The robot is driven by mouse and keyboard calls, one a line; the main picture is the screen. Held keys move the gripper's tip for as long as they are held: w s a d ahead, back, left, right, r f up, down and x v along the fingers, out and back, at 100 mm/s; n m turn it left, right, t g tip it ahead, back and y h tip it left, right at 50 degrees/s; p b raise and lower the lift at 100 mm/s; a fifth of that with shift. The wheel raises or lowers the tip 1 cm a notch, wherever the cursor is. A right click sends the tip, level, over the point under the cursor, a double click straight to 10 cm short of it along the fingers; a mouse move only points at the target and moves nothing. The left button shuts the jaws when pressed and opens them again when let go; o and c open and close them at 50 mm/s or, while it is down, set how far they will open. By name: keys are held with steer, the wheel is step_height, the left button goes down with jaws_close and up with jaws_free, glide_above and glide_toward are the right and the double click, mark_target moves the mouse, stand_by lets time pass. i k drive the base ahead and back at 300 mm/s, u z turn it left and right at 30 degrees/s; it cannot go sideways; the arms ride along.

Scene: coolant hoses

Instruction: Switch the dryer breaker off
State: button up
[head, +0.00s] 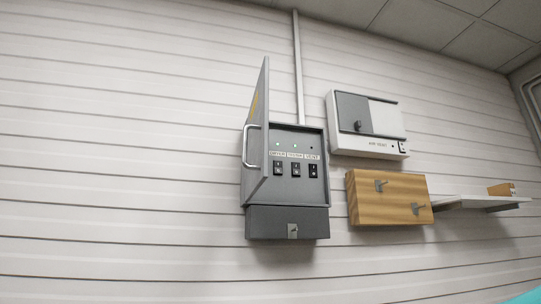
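A grey breaker panel (316,190) is mounted on the wall near the middle of the head view. Its door (257,150) stands open at the left, with a light handle (248,146). Inside are three small black switches in a row under labels. The left label seems to read DRYER, and the dryer breaker (278,168) sits below it. A green light (278,144) is lit above the dryer breaker. The middle switch (295,169) also has a lit green light; the light over the right switch (313,169) looks dark. Exact lever positions are too small to tell. My gripper is not in view.
A grey box (270,222) with a latch sits directly below the panel. To the right are a white wall unit (383,143), a wooden board (362,207) with two hooks, and a shelf (480,203) with a small brown object. A conduit (298,70) runs up from the panel.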

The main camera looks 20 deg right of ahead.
mark_target(278, 165)
steer(key=z, duration=0.55)
steer(key=i, duration=1)
steer(key=u, duration=0.4)
